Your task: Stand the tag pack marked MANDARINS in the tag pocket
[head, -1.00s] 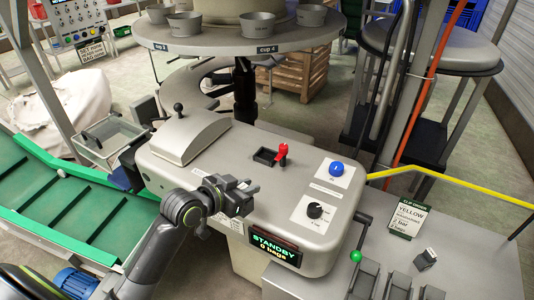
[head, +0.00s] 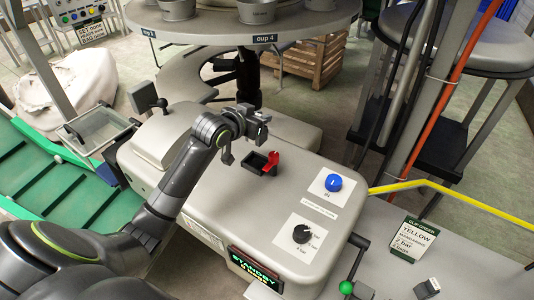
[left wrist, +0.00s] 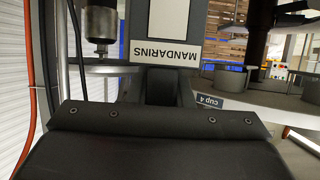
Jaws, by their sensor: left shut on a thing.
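The tag pack marked MANDARINS (left wrist: 165,22) shows in the left wrist view, grey with a white label reading upside down. My left gripper (head: 257,124) is shut on it; in the head view the pack is hard to tell apart from the dark jaws. The gripper is above the far part of the grey machine top. A small black open-topped pocket (head: 257,165) with a red lever (head: 272,165) at its right is set in that top, nearer than the gripper; it may be the tag pocket. My right gripper is out of view.
The grey machine top (head: 240,210) has a blue knob (head: 333,183), a black knob (head: 301,234) and a STANDBY display (head: 255,268). A round table with cups (head: 257,12) stands behind. A yellow bar (head: 440,187) runs at the right, near a clip card (head: 413,240).

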